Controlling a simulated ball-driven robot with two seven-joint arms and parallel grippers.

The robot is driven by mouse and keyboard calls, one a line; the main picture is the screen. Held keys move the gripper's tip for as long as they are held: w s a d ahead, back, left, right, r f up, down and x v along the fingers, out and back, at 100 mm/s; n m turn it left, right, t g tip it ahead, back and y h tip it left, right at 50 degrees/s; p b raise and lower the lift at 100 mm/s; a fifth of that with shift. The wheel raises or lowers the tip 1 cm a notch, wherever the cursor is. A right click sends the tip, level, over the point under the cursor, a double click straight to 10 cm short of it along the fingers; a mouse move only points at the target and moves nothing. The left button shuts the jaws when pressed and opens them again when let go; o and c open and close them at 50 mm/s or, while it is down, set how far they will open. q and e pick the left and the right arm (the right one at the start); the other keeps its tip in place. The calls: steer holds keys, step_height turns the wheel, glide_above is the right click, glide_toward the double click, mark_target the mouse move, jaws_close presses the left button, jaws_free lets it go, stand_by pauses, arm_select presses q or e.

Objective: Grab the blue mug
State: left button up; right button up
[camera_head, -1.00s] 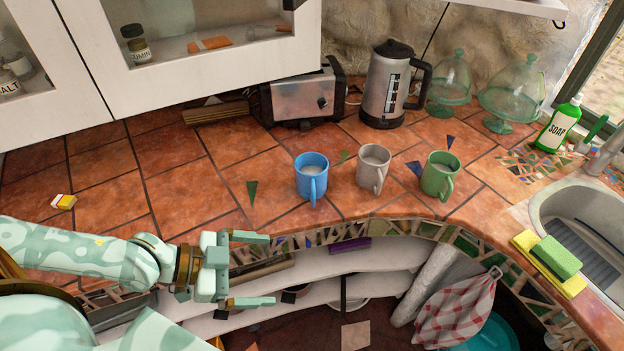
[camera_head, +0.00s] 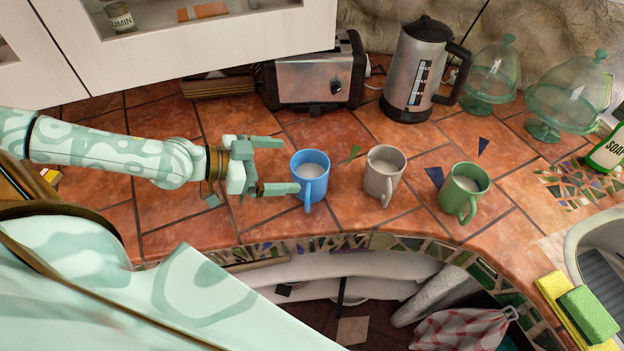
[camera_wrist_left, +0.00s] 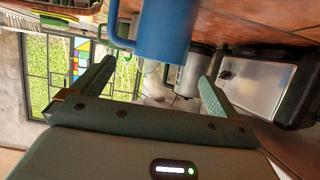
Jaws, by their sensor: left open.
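The blue mug (camera_head: 310,172) stands upright on the tiled counter with pale liquid in it, its handle toward the counter's front edge. My left gripper (camera_head: 281,166) is open just left of the mug, its fingers pointing at it. In the head view the near fingertip is close to the mug's left side; I cannot tell whether it touches. In the left wrist view the blue mug (camera_wrist_left: 162,32) appears ahead, between the directions of the two open fingers (camera_wrist_left: 158,80). My right gripper is not in view.
A grey mug (camera_head: 383,181) and a green mug (camera_head: 462,196) stand to the right of the blue one. Behind are a toaster (camera_head: 315,80) and a kettle (camera_head: 415,75). A sink (camera_head: 590,235) and sponges (camera_head: 588,315) are at the right. The tiles left of my gripper are mostly clear.

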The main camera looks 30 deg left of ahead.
mark_target(326, 165)
arm_select(q)
steer(key=x, duration=0.1)
steer(key=p+x, duration=0.1)
steer(key=shift+w+d+r, duration=0.15)
steer(key=shift+w, duration=0.2)
steer(key=shift+w+d+f, duration=0.25)
steer(key=shift+d, duration=0.1)
steer(key=p+x, duration=0.1)
steer(key=x, duration=0.4)
steer(key=shift+d+f+p, duration=0.1)
steer(key=shift+p, duration=0.3)
steer(key=c, duration=1.4)
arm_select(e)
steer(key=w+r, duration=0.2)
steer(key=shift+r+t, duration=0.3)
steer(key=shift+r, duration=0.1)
